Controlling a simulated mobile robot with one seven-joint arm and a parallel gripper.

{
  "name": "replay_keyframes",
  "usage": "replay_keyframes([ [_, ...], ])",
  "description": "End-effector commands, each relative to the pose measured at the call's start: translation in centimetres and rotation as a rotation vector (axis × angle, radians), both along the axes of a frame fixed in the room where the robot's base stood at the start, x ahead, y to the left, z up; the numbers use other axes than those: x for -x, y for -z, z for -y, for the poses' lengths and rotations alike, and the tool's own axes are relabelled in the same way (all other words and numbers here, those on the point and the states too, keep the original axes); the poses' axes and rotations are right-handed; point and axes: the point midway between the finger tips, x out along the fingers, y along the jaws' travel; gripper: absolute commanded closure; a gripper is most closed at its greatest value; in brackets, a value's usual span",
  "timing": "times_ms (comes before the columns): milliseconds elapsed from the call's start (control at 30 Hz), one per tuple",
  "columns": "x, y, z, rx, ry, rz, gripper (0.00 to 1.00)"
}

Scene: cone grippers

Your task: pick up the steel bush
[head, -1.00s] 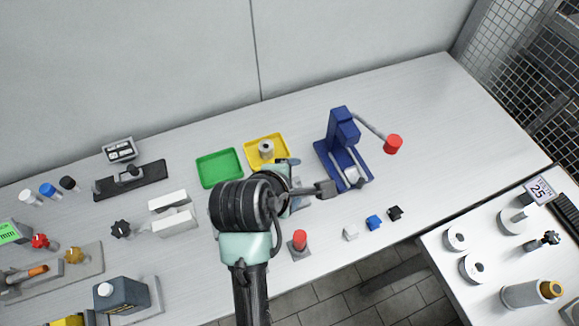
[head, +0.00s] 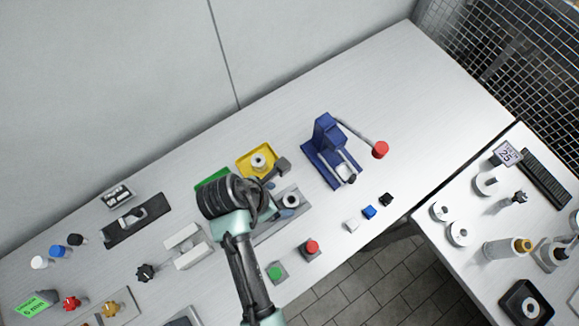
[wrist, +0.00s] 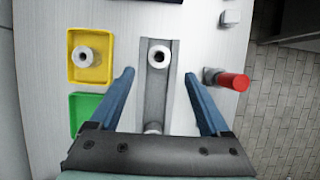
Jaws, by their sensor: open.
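A pale grey bush with a dark hole (head: 258,161) stands upright in the yellow tray (head: 242,170); the wrist view shows it too (wrist: 86,57). A second ring-like bush (head: 291,200) stands on a grey channelled fixture (head: 269,229), also in the wrist view (wrist: 158,54). I cannot tell which is the steel bush. My gripper (wrist: 159,76) is open and empty above the fixture, its blue fingers on either side of the channel. The second bush appears between and just beyond the fingertips. A third pale round part (wrist: 153,128) is partly hidden by my gripper.
A green tray (wrist: 86,108) lies beside the yellow one, partly behind my arm in the head view. A blue press (head: 325,150) with a red-knobbed lever stands to the right. Red (head: 311,247) and green (head: 274,272) buttons are at the front edge. The table behind is clear.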

Motion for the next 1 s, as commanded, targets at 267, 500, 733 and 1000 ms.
replay_keyframes([
  [267, -0.7, 2.7, 0.9, -0.002, 0.001, 0.001, 0.19],
  [500, -1.1, 4.6, 1.6, -0.001, 0.001, -0.002, 0.19],
  [733, -1.7, 7.1, 2.4, -0.002, 0.001, 0.001, 0.19],
  [1000, -1.8, 7.6, 2.6, -0.002, 0.001, 0.003, 0.19],
])
